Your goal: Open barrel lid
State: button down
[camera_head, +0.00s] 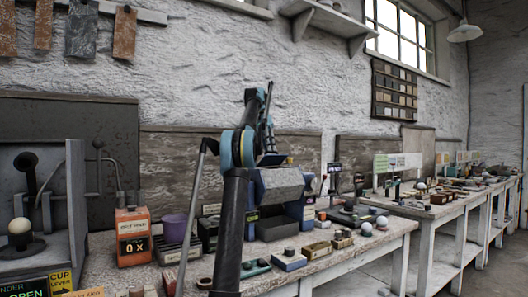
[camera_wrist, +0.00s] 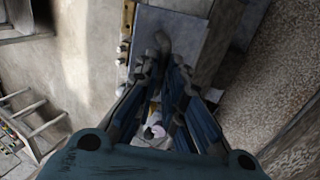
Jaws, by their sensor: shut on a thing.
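My gripper (camera_wrist: 163,66) shows in the wrist view, its two jointed dark-blue fingers drawn together at the tips. They are shut on a dark, rounded handle-like piece (camera_wrist: 160,42), which lies against a grey flat panel (camera_wrist: 200,38). The fingers hide part of this piece. I cannot tell whether it belongs to a barrel lid, and I cannot make out a barrel for certain in either view. In the head view my arm rises in front of the bench, and the fingertips cannot be made out there.
The near bench (camera_head: 345,252) is crowded. An orange container (camera_head: 133,236) and a purple cup (camera_head: 174,228) stand left of my arm. A pale sphere (camera_head: 20,229) rests at far left beside an upright grey panel (camera_head: 76,200). More benches run back right; floor shows beneath them.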

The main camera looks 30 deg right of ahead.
jog(key=shift+w+g, duration=0.3)
jog(key=shift+g, duration=0.1)
dwell(0.4)
jog(key=c, duration=1.7)
grip_release()
